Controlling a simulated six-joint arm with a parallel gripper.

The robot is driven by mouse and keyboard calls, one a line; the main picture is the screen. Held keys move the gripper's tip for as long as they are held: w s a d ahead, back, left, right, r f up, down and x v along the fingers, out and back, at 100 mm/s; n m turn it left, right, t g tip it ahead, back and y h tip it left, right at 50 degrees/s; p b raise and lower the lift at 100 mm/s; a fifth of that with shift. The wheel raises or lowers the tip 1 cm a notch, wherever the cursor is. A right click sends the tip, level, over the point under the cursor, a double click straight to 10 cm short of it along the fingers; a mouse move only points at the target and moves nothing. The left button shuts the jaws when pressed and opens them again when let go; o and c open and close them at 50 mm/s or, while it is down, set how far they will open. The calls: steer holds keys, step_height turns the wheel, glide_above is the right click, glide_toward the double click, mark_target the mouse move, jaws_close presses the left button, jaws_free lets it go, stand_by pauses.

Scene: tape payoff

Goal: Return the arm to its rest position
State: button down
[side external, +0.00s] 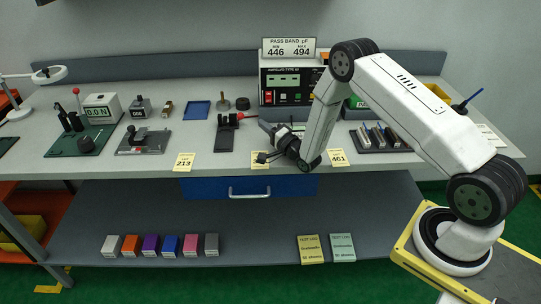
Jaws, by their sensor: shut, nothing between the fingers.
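My arm reaches in from the right of the side external view, up over the bench and down to its front edge. My gripper (265,157) is small and dark in this view, at the front edge of the grey bench top (205,160), in front of the test instrument. The fingers point left and look closed, with no object seen between them. Part of the bench behind the wrist is hidden by my arm.
A tester (284,84) under a "PASS BAND" sign stands behind my wrist. A black fixture with a red knob (226,132) is left of the gripper. Yellow cards (184,162) line the front edge. Small coloured boxes (150,245) sit on the lower shelf.

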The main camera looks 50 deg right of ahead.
steer(key=shift+s, duration=0.25)
steer(key=shift+w, duration=0.1)
steer(key=shift+w+a+r+n+g, duration=0.25)
steer(key=shift+a+r+n+g, duration=0.15)
steer(key=shift+r+n+g, duration=0.25)
steer(key=shift+a+r+n+g, duration=0.5)
steer(key=shift+n+g, duration=0.15)
steer(key=shift+g, duration=0.2)
steer(key=s+a+r+n+g, duration=0.1)
steer(key=s+a+n+g, duration=0.2)
steer(key=s, duration=0.6)
steer(key=s+a+r+n+g, duration=0.2)
steer(key=s+n+g, duration=0.3)
steer(key=s, duration=0.5)
steer(key=s+a+r+n+g, duration=0.2)
steer(key=s+a+n+g, duration=0.2)
steer(key=s, duration=0.5)
steer(key=n+g, duration=0.1)
steer(key=g, duration=0.1)
steer(key=shift+s+r+g, duration=0.15)
steer(key=shift+r+g, duration=0.05)
steer(key=shift+g, duration=0.2)
